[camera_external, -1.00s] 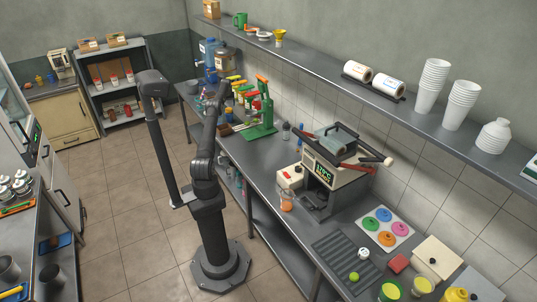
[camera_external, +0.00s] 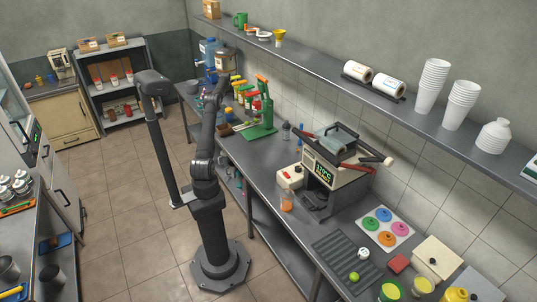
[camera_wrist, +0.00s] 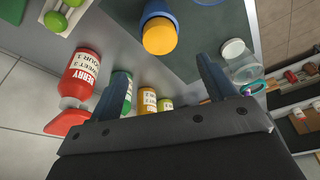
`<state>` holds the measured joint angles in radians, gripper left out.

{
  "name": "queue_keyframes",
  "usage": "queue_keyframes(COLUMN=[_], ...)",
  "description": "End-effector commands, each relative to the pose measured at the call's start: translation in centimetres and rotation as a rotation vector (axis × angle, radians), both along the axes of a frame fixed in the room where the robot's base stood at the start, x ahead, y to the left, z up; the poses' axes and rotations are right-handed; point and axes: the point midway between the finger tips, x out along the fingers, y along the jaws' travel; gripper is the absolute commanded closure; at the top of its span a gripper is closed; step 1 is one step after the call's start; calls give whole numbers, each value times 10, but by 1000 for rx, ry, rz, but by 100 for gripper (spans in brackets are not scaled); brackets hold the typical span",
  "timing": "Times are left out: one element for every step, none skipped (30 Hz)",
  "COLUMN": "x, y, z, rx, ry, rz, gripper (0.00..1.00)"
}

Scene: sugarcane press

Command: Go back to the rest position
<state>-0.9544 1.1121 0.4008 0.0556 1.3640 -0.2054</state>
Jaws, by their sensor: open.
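My gripper (camera_wrist: 160,85) shows in the wrist view with two dark fingers spread apart and nothing between them. In the external view my arm rises from its floor base beside the long counter, and its end (camera_external: 222,82) is near the back end of that counter, partly blending with the things behind it. In the wrist view a red labelled bottle (camera_wrist: 82,75) is left of the left finger. Green (camera_wrist: 127,88) and yellow (camera_wrist: 148,100) bottles show between the fingers, farther off. A blue bottle with a yellow-orange end (camera_wrist: 159,33) is above them.
A clear jar (camera_wrist: 242,65) is right of the right finger. On the counter (camera_external: 262,160) stand a green hand press (camera_external: 264,115) and a sealing machine (camera_external: 335,170). A wall shelf (camera_external: 400,105) runs above it. The tiled floor (camera_external: 125,200) left of my arm is open.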

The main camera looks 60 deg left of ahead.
Motion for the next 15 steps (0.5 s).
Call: queue_keyframes(x=[1,2,2,3,4,4,5,6,7,7,8,9,10,10,10], y=[3,4,6,8,9,11,13,14,16,17,19,21,22,24,25], z=[-12,-18,-26,-31,-37,-45,-51,-57,-65,-70,-76,-84,-90,-96,-103], rx=[-3,-2,-1,-1,-2,-2,-1,-2,-2,-1,-2,-1,-1,-2,-2], ry=[2,2,2,2,1,1,0,1,1,0,1,0,0,1,1], rz=[0,0,0,0,0,0,0,0,0,0,0,0,0,0,0], gripper=[24,24,24,24,24,24,24,24,24,24,24,24,24,24,24])
